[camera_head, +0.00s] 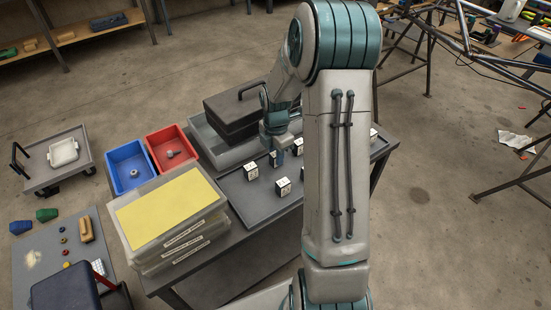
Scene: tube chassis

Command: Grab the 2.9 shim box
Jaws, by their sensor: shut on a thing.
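Several small dark shim boxes with pale labelled faces stand on the grey tray (237,194) on the table. One box (273,159) is at my gripper (278,153), which points down over the tray and is shut on it. Other boxes stand at the left (251,171), at the front (282,187), just right of my gripper (298,147) and at the far right (374,135). The label numbers are too small to read, so I cannot tell which box is 2.9. My arm hides part of the tray.
A dark case (235,105) sits in a grey bin (208,143) behind the gripper. A red bin (165,140), a blue bin (127,160) and stacked cases with a yellow top (170,208) stand to the left. Bare tray shows between boxes.

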